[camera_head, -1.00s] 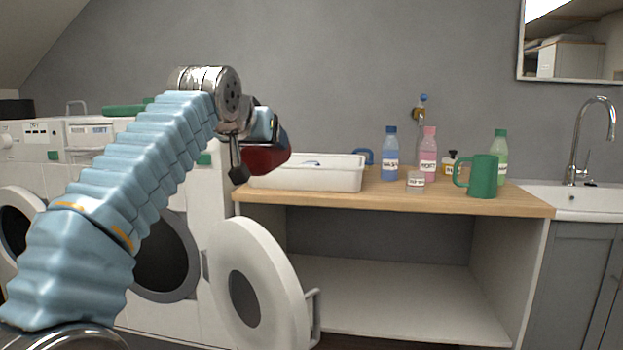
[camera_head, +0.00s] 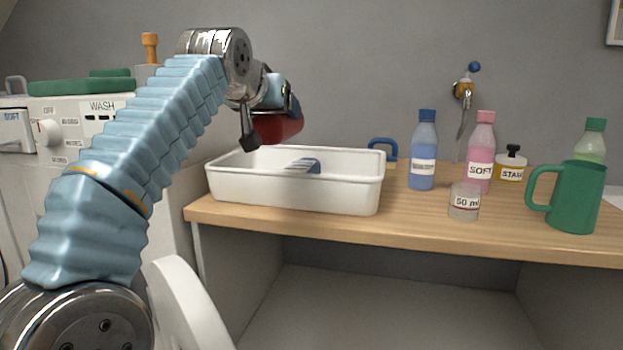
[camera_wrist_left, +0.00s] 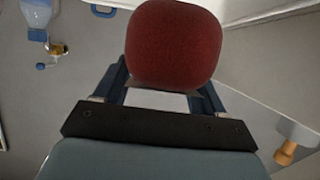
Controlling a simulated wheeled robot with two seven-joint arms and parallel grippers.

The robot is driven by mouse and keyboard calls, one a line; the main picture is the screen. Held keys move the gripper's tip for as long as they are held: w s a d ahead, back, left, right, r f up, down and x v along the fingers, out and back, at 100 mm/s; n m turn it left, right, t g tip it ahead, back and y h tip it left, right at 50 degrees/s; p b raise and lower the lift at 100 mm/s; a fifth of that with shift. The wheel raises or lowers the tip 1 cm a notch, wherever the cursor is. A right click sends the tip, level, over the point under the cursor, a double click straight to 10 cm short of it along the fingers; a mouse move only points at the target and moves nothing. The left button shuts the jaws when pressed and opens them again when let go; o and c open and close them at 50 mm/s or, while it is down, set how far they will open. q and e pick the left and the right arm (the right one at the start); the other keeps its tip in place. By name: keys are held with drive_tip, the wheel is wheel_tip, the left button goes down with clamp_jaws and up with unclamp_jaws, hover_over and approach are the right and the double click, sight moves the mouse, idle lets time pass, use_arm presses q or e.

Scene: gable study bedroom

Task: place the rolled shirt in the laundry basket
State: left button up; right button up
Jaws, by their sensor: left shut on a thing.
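The rolled shirt (camera_head: 280,127) is a dark red bundle, held above the back of a white tub. Its rounded end fills the top middle of the left wrist view (camera_wrist_left: 174,42). My left gripper (camera_head: 275,106) is shut on it, and the arm partly hides the grip in the head view. The white rectangular tub (camera_head: 290,193) stands on the wooden counter with a blue and white striped thing (camera_head: 306,165) inside. I cannot tell whether this tub is the laundry basket. My right gripper is out of view.
Right of the tub on the counter (camera_head: 420,228) stand a blue bottle (camera_head: 422,158), a pink bottle (camera_head: 480,157), a small clear cup (camera_head: 464,203) and a green mug (camera_head: 577,197). White washers (camera_head: 95,160) stand left. An open round door (camera_head: 185,305) juts out below.

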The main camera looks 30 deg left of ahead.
use_arm(q)
drive_tip(key=w+d+f+p, duration=0.1)
drive_tip(key=w+d+f, duration=0.1)
drive_tip(key=w+f, duration=0.2)
drive_tip(key=w+d+f+p, duration=0.1)
drive_tip(key=w+d+f, duration=0.2)
drive_tip(key=f, duration=0.1)
drive_tip(key=w+d+f+p, duration=0.1)
drive_tip(key=w+d+f, duration=0.2)
drive_tip(key=w+f, duration=0.1)
drive_tip(key=shift+w+f+p, duration=0.35)
drive_tip(key=shift+f+p, duration=0.05)
drive_tip(key=shift+f, duration=0.05)
drive_tip(key=o, duration=0.9)
drive_tip(key=shift+c, duration=0.2)
drive_tip(key=shift+d, duration=0.1)
